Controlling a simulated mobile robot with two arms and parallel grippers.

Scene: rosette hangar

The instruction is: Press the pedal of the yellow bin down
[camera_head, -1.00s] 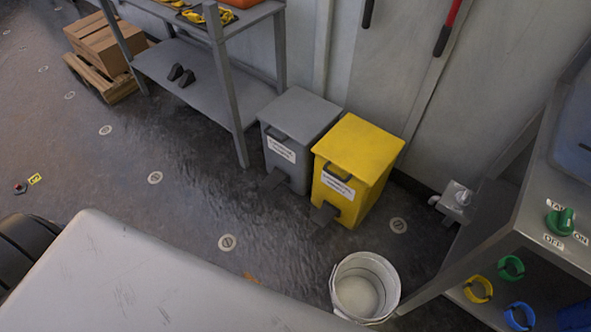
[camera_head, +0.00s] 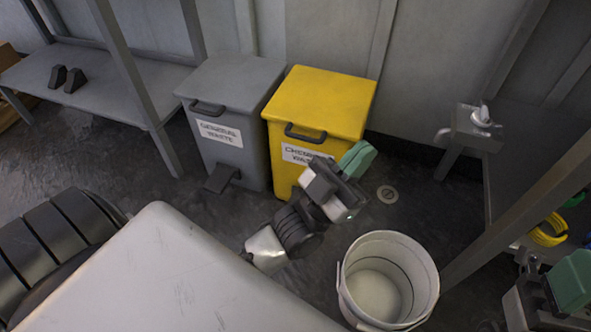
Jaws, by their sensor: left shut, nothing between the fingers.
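The yellow bin (camera_head: 318,100) stands against the wall with its lid shut, a dark handle on the front and a partly covered white label. My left gripper (camera_head: 357,160) is shut and empty, in front of the bin's lower right front in the picture. Its green fingertips overlap the bin's right edge; I cannot tell whether they touch it. The yellow bin's pedal is hidden behind my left gripper and wrist. My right gripper (camera_head: 560,287) is partly in view at the lower right, far from the bin; its jaw state is unclear.
A grey bin (camera_head: 228,100) with its own pedal (camera_head: 221,178) stands close left of the yellow one. A white bucket (camera_head: 388,292) stands on the floor in front. A metal shelf (camera_head: 110,85) is at left, and a bench frame (camera_head: 530,210) at right.

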